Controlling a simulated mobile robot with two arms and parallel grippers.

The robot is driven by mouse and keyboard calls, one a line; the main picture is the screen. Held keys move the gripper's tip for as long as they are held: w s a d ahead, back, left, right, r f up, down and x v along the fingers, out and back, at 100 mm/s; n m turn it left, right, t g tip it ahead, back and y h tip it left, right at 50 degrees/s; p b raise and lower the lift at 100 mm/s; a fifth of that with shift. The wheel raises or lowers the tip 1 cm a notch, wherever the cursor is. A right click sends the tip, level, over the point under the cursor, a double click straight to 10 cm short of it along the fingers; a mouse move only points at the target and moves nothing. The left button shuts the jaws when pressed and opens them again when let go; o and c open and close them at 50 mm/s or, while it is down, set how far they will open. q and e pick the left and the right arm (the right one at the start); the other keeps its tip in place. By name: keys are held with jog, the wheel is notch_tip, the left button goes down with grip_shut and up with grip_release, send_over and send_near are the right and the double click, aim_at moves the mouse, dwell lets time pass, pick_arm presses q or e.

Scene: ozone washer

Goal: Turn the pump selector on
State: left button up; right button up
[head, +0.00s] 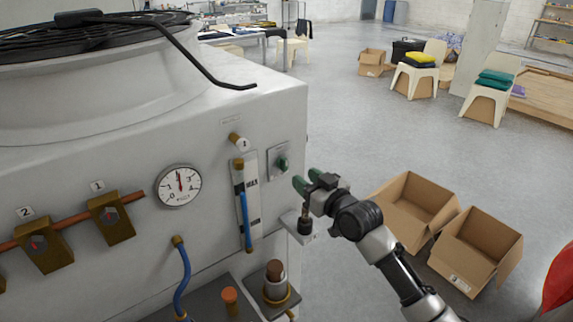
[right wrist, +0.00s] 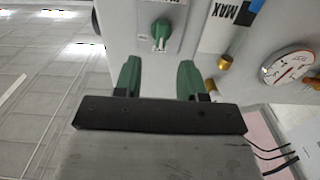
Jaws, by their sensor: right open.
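The pump selector is a small green knob (head: 283,163) on a light plate on the washer's grey front panel, right of the blue level tube. In the right wrist view the green knob (right wrist: 161,33) sits ahead of and roughly between my fingertips. My right gripper (head: 306,181) has green fingers and is close to the panel, just right of and below the knob, apart from it. In the wrist view its two fingers (right wrist: 158,70) are open with nothing between them. The knob's label is too small to read. My left gripper is not in view.
A pressure gauge (head: 178,186), the blue level tube (head: 244,205), brass valves (head: 111,217) and a blue hose (head: 182,275) crowd the panel. A small bracket (head: 300,227) sticks out below my right gripper. Cardboard boxes (head: 476,252) stand on the floor to the right.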

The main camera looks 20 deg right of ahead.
aim_at(286, 165)
jog(key=p+x, duration=0.1)
jog(key=x, duration=0.6)
jog(key=shift+w+a, duration=0.1)
jog(key=shift+w, duration=0.05)
grip_shut()
